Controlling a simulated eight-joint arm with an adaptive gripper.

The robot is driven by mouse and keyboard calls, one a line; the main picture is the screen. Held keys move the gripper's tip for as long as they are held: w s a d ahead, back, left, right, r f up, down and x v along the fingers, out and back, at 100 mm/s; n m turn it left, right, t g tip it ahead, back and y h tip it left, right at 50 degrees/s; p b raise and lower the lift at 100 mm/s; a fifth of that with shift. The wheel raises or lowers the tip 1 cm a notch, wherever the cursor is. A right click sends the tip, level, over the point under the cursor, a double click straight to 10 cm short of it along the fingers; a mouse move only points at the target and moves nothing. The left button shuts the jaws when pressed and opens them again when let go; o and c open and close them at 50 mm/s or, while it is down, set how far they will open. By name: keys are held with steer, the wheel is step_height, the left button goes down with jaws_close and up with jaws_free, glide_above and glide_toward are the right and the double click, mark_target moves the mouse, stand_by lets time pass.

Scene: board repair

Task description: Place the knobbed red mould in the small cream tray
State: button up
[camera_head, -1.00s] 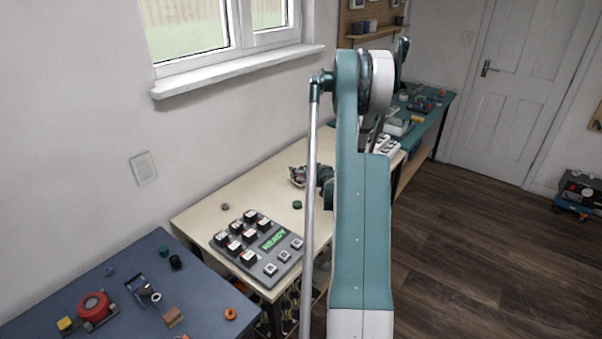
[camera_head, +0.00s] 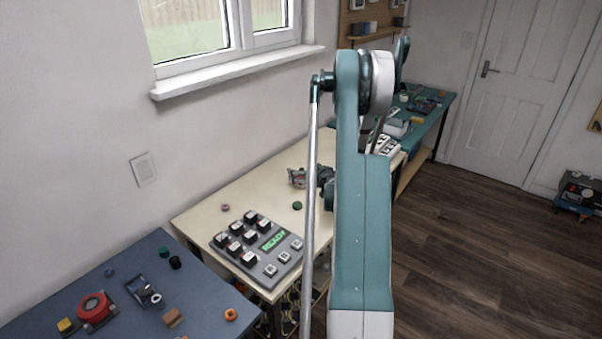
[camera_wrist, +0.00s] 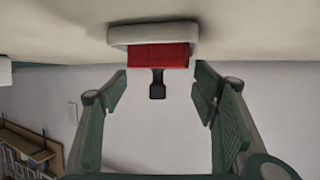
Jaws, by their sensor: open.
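The red mould (camera_wrist: 151,57) sits in the cream tray (camera_wrist: 150,34) in the wrist view, its lower part hidden by the tray's wall. The wrist picture is upside down, so the dark knob (camera_wrist: 157,85) on the mould points up. My gripper (camera_wrist: 159,78) is open, with one green finger on each side of the knob and a clear gap to both. In the head view my gripper (camera_head: 312,178) is low over the cream table, partly behind my arm. The mould and tray are too small to make out clearly there.
A button panel (camera_head: 258,246) with a lit READY display stands on the cream table (camera_head: 215,200). A green disc (camera_head: 297,206) and a small pinkish piece (camera_head: 225,208) lie near it. The blue table (camera_head: 120,262) at left holds several small parts.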

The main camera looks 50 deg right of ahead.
steer(key=p+v, duration=0.2)
steer(key=v, duration=1)
steer(key=shift+w, duration=0.1)
stand_by(0.5)
steer(key=w+a+r+n+g+y, duration=0.1)
steer(key=w+a+r, duration=0.3)
steer(key=a, duration=0.6)
steer(key=w+a+r+y, duration=0.15)
steer(key=a+r, duration=0.35)
steer(key=a, duration=0.5)
steer(key=w+a+r+n+g+y, duration=0.1)
steer(key=w+a+r, duration=0.35)
steer(key=a, duration=0.45)
steer(key=s+a+r+n+g+y, duration=0.1)
steer(key=s+a+r, duration=0.2)
steer(key=a, duration=0.7)
steer(key=s+a+r+y, duration=0.1)
steer(key=s+a+r, duration=0.15)
steer(key=a, duration=0.85)
steer(key=s+a+r+n+g, duration=0.1)
steer(key=s+a+g, duration=0.1)
steer(key=s+a, duration=1.8)
steer(key=shift+s+a+r+g, duration=0.3)
steer(key=shift+s+r, duration=0.1)
steer(key=shift+s, duration=0.4)
steer(key=shift+h, duration=0.25)
